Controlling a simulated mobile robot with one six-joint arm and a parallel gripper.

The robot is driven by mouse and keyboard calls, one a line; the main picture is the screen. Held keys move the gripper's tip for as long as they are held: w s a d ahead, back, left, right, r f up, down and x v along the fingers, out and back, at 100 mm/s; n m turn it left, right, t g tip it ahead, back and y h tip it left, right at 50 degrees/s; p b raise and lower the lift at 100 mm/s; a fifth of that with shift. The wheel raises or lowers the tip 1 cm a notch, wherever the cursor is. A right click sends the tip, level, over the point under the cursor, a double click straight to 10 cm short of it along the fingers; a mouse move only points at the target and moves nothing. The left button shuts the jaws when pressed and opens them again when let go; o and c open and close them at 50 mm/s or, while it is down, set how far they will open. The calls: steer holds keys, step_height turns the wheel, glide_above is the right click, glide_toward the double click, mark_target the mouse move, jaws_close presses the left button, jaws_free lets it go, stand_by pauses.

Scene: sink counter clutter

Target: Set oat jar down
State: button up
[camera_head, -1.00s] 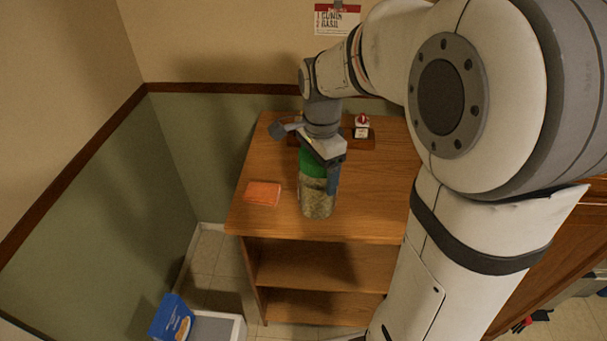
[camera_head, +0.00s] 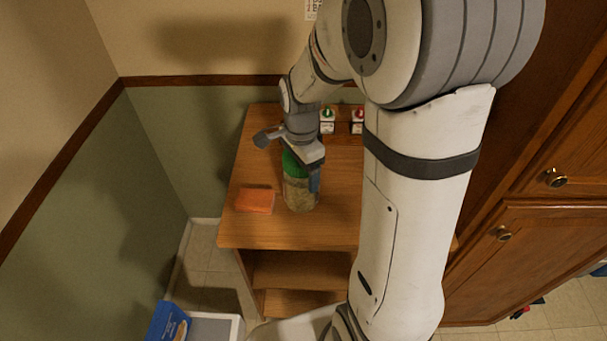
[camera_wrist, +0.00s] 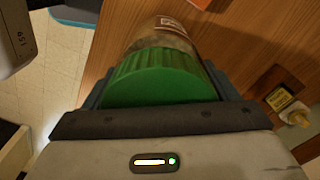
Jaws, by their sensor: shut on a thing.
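The oat jar (camera_head: 299,194) is a clear jar with pale contents and a green lid. In the head view it is upright at the wooden shelf unit's top (camera_head: 285,232). I cannot tell whether its base touches the wood. My gripper (camera_head: 304,165) is shut on the jar near its lid, from above and behind. In the wrist view the green lid (camera_wrist: 160,78) fills the space between the fingers, and the jar's body (camera_wrist: 163,35) shows beyond it.
An orange block (camera_head: 255,201) lies just left of the jar. Two small shakers, one green-topped (camera_head: 327,120) and one red-topped (camera_head: 357,120), stand at the back. A blue box (camera_head: 168,322) is low at left. Bare wood lies in front of the jar.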

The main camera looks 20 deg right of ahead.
steer(key=shift+f, duration=1.3)
steer(key=shift+f, duration=0.2)
steer(key=o, duration=1.3)
steer(key=shift+r, duration=0.1)
